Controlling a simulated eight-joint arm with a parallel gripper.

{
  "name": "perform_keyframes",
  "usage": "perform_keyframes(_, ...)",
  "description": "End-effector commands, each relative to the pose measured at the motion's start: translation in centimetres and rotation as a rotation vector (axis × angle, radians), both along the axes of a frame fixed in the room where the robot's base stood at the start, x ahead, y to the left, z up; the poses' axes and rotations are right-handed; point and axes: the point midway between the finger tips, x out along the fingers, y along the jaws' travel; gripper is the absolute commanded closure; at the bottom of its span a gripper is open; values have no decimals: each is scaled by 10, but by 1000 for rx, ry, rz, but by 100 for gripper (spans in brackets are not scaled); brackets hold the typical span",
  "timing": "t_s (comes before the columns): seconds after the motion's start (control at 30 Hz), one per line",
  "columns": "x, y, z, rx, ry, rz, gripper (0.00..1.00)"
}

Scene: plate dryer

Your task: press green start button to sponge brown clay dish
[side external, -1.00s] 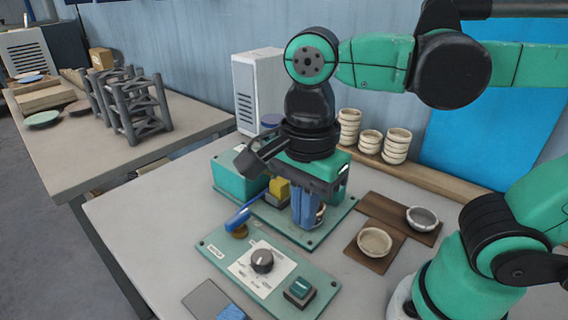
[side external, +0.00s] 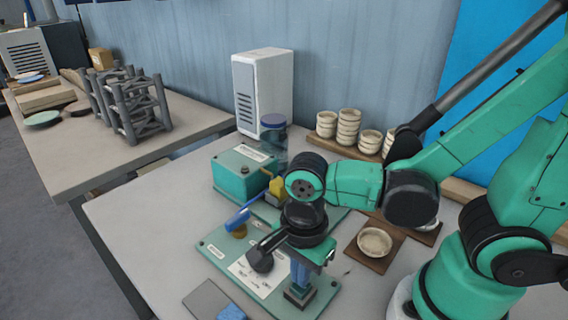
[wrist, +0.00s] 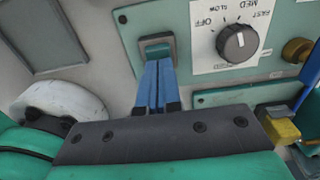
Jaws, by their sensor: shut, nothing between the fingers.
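The green start button (wrist: 157,47) sits in a dark square frame on the green control panel (wrist: 212,98). In the side view its dark housing (side external: 299,298) shows under my gripper (side external: 300,286), and its green top is mostly hidden. My gripper's blue fingers (wrist: 157,64) are shut together and empty, pointing down. Their tips are at the button's edge in the wrist view; I cannot tell whether they touch it. I cannot make out a brown clay dish; my arm hides part of the machine. The yellow block (side external: 277,186) stands on the machine's base.
A dark dial (wrist: 237,42) with speed labels is beside the button. A blue lever (side external: 238,219) and a brass knob (wrist: 296,49) are close by. A cream bowl (side external: 375,241) rests on a brown board. Stacked bowls (side external: 348,128) stand along the wall.

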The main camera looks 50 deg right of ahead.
Motion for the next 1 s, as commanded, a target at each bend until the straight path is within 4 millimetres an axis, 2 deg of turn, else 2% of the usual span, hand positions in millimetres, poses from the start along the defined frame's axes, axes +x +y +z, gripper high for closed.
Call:
perform_keyframes(0.2, 0, 0, -8, -1, -1, 0, 100)
perform_keyframes(0.6, 0, 0, -9, -1, 0, 0, 100)
perform_keyframes(1.0, 0, 0, -29, 3, 0, 1, 100)
